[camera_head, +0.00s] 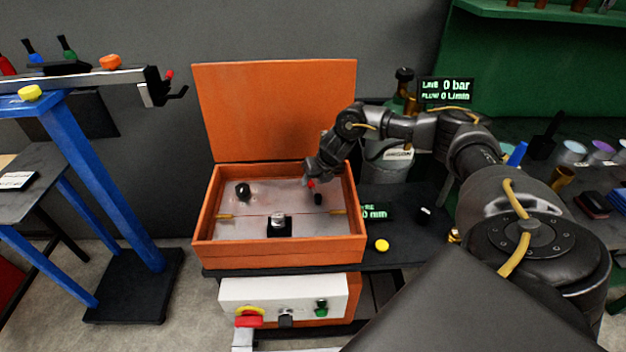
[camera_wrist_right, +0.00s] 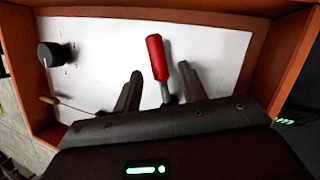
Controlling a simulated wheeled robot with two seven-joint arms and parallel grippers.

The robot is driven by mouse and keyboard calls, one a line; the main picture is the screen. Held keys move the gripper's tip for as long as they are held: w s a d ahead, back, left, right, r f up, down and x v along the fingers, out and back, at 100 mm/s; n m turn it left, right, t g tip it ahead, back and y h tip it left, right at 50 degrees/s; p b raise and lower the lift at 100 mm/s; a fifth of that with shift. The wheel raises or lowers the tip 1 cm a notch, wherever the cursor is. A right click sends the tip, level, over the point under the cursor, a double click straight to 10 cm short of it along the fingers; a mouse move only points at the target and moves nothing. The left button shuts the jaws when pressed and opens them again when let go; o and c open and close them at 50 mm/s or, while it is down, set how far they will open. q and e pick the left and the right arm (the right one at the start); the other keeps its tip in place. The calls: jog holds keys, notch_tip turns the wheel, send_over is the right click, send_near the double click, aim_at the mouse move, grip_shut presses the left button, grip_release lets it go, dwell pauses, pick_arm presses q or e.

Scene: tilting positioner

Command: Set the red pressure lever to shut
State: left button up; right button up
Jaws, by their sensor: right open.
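The red pressure lever (camera_wrist_right: 157,58) stands on the pale panel inside the open orange box (camera_head: 203,240). In the right wrist view its red grip and grey shaft show between the two fingers of my right gripper (camera_wrist_right: 160,78), with gaps on both sides. In the head view the red lever (camera_head: 311,184) is small and partly covered by the gripper. My right gripper (camera_head: 312,182) is open over the right part of the panel. Which position the lever is set to cannot be read. My left gripper is not in view.
A black knob (camera_wrist_right: 50,54) sits on the panel's left side; it also shows in the head view (camera_head: 243,191). The box's raised orange lid (camera_head: 275,110) stands behind. A display (camera_head: 446,90) reads 0 bar. A control box (camera_head: 268,297) with a red button is below.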

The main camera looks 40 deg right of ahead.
jog(key=shift+w+f, duration=0.25)
jog(key=shift+f, duration=0.3)
grip_shut()
jog(key=shift+a, duration=0.1)
